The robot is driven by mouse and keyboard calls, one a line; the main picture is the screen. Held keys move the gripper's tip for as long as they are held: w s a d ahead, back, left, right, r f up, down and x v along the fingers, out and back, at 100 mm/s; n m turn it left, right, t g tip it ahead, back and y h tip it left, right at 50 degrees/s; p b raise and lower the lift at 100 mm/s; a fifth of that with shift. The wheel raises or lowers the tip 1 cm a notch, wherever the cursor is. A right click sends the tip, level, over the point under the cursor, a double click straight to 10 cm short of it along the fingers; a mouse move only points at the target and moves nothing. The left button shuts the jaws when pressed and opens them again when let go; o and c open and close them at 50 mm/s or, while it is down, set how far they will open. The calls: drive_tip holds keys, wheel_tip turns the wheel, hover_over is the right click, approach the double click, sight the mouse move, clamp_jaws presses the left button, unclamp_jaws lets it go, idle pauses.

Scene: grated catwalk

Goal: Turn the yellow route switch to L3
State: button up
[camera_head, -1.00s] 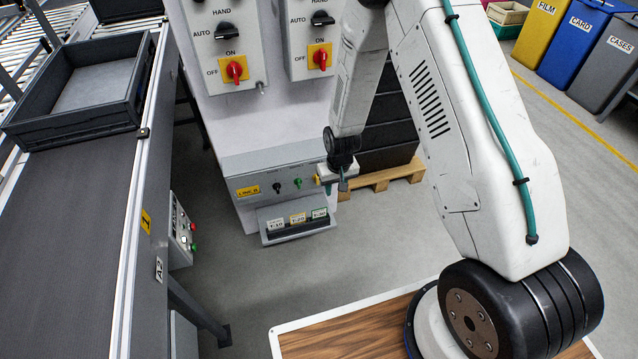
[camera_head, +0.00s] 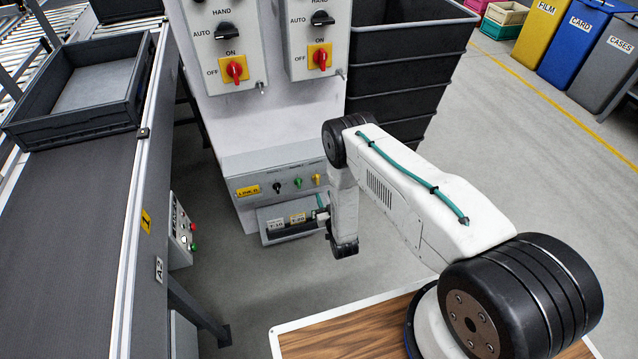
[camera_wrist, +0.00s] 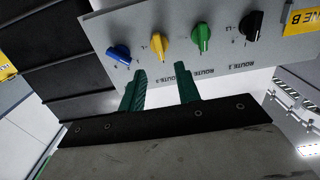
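The yellow route switch (camera_head: 316,179) is a small knob on the grey sloped panel (camera_head: 225,165), right of the green switch (camera_head: 298,183) and the black switch (camera_head: 277,187). In the wrist view the yellow switch (camera_wrist: 158,46) sits between the blue switch (camera_wrist: 119,53) and the green switch (camera_wrist: 203,38). Its exact setting is too small to read. My gripper (camera_wrist: 163,84) is open and empty, its two green fingers apart and below the yellow and green switches in that picture, touching neither. In the head view my gripper (camera_head: 321,206) is just below the yellow switch; my arm hides the blue one.
Larger red and black switches are higher on the cabinet. A conveyor (camera_head: 80,230) with a grey tote (camera_head: 75,125) stands left. Stacked black bins (camera_head: 405,75) stand behind my arm.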

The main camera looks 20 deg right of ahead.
sight(318, 180)
drive_tip(key=w, duration=0.7)
drive_tip(key=shift+w+r, duration=0.15)
drive_tip(key=shift+w, duration=0.2)
clamp_jaws()
